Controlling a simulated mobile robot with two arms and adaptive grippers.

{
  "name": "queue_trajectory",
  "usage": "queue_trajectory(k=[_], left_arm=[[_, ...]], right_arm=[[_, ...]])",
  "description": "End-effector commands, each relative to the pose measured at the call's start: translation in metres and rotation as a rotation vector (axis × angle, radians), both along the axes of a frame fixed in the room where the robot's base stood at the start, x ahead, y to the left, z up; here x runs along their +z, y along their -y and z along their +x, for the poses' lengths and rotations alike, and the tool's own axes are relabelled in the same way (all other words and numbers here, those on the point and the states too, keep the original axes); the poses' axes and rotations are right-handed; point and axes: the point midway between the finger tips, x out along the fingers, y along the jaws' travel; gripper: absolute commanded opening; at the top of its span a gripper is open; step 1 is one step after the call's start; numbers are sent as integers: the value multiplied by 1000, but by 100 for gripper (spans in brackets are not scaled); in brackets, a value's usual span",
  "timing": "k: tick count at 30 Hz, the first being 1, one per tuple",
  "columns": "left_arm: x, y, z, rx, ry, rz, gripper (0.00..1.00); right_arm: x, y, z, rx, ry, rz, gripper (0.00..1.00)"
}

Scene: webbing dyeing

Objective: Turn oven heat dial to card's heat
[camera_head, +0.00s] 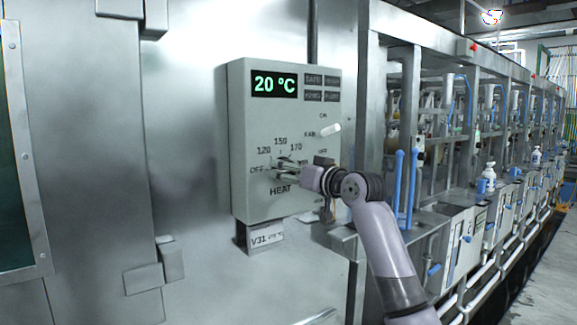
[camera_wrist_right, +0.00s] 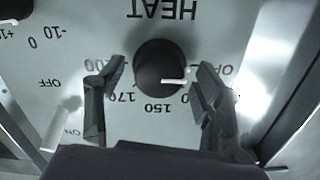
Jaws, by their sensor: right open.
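The grey oven control box (camera_head: 236,140) hangs on the metal wall, its green display (camera_head: 274,84) reading 20 °C. The black round heat dial (camera_wrist_right: 158,60) has a white pointer that points right in the wrist view, towards the partly hidden OFF mark. Marks for 120, 150 and 170 show around it. My right gripper (camera_head: 278,171) is open at the dial; in the wrist view its two fingers (camera_wrist_right: 158,88) stand on either side of the dial. I cannot tell whether they touch it. A white card (camera_head: 266,238) below the box reads V31; its heat figure is too small to read.
A white fan switch (camera_head: 330,130) is on the box's right side; it also shows in the wrist view (camera_wrist_right: 60,128). Another dial (camera_wrist_right: 14,8) with -10 and 0 marks is near. Blue handles (camera_head: 398,185) and a row of metal machines stand to the right.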

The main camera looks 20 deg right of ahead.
Motion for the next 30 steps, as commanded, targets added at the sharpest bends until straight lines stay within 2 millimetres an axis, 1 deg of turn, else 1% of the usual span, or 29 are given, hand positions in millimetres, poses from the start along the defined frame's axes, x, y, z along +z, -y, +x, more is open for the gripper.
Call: queue_trajectory(k=[4,12,30], left_arm=[[2,0,-1,0,-1,0,0],[2,0,-1,0,-2,0,0],[2,0,-1,0,-2,0,0]], right_arm=[[0,-2,7,-1,0,-1,62],[-1,-3,8,-1,0,-1,62],[-1,-2,8,-1,0,-1,22]])
